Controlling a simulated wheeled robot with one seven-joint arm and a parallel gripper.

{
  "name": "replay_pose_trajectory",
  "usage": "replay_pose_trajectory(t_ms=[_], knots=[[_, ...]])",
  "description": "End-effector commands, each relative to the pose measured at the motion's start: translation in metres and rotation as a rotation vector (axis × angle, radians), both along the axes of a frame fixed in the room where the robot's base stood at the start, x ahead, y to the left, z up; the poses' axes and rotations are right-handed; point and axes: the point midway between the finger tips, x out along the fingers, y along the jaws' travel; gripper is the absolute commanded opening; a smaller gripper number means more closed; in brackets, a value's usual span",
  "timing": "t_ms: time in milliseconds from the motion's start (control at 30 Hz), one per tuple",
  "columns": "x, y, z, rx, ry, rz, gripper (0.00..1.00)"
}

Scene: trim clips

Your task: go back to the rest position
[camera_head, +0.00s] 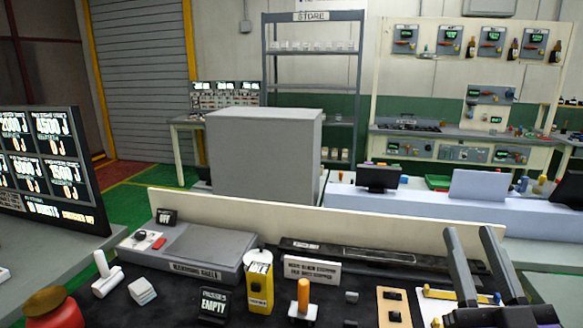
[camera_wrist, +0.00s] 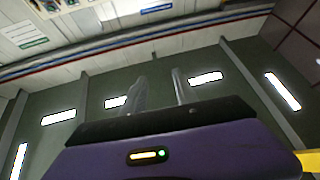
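My gripper (camera_head: 469,232) is at the right of the head view, above the right part of the dark bench mat, with its two grey fingers pointing up and apart. In the wrist view my gripper (camera_wrist: 158,75) also shows its fingers apart with nothing between them. Beyond them are the ceiling and its lit lamps. The gripper's body hides part of the bench at the lower right.
The bench holds a grey warming shelf (camera_head: 190,252), a yellow container (camera_head: 260,284), an orange-handled tool (camera_head: 303,293), an "EMPTY" sign (camera_head: 213,305) and a tan block with dark knobs (camera_head: 394,306). A red round object (camera_head: 52,308) is at lower left. A low cream board (camera_head: 320,222) edges the bench's back.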

Motion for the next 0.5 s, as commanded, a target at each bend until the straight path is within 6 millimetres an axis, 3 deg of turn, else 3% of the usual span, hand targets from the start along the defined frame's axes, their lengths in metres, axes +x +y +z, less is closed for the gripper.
replay_pose_trajectory(t_ms=[33, 200, 500], knots=[[-0.009, 0.008, -0.018, -0.04, 0.03, 0.023, 0.35], [-0.043, 0.035, -0.072, -0.128, 0.111, 0.104, 0.35], [-0.125, 0.061, -0.159, -0.131, 0.289, 0.205, 0.35]])
